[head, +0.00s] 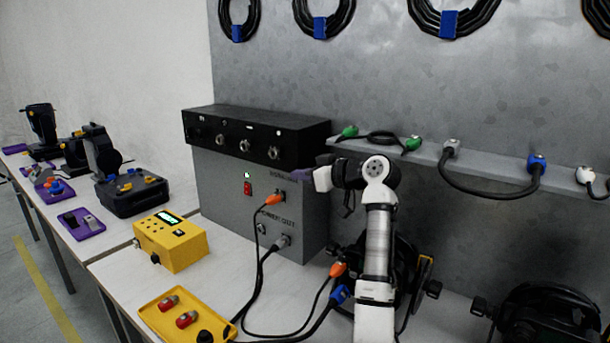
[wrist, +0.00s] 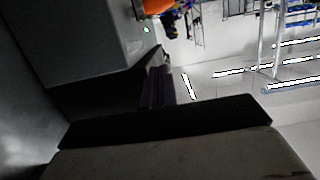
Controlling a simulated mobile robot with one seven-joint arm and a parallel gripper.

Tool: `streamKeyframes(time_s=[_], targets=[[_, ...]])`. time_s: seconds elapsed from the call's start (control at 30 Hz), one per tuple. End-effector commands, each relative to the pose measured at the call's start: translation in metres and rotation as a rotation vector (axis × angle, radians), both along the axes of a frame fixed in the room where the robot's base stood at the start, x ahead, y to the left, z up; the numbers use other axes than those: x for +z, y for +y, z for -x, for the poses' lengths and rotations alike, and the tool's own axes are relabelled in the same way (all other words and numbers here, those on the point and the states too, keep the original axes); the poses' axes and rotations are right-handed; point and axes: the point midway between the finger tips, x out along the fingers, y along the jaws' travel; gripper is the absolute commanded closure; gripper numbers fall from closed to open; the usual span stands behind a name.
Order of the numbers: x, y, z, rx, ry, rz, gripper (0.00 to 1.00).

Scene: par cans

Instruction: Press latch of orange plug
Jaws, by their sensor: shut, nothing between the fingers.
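An orange plug (head: 275,199) sits in a socket on the front of the grey power box (head: 225,183), with a black cable hanging from it. A second orange connector (head: 338,269) lies lower, near a dark lamp behind my arm. My gripper (head: 308,174) is up at the right edge of the box, above and to the right of the plugged-in orange plug and apart from it. In the wrist view its dark fingers (wrist: 158,82) are together and empty. An orange shape (wrist: 157,6) is cut by the top edge there; I cannot tell what it is. The plug's latch is too small to make out.
A black unit (head: 255,135) sits on the grey box. A shelf (head: 480,165) with green, blue and white connectors runs along the right wall. A yellow tester (head: 170,240) and a yellow tray (head: 185,315) stand in front. A grey plug (head: 283,241) sits low on the box.

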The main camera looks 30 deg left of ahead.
Motion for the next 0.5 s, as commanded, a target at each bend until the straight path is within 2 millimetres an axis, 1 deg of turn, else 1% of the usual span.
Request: streamKeyframes(time_s=[0.03, 0.3, 0.33, 0.4, 0.5], targets=[[0.000, 0.013, 0.001, 0.005, 0.002, 0.001, 1.00], [-0.013, 0.068, -0.004, 0.003, 0.002, 0.002, 1.00], [-0.022, 0.064, -0.005, -0.001, 0.004, 0.001, 1.00], [-0.033, 0.063, -0.005, -0.001, 0.003, 0.001, 1.00], [-0.044, 0.063, -0.005, 0.000, 0.002, 0.001, 1.00]])
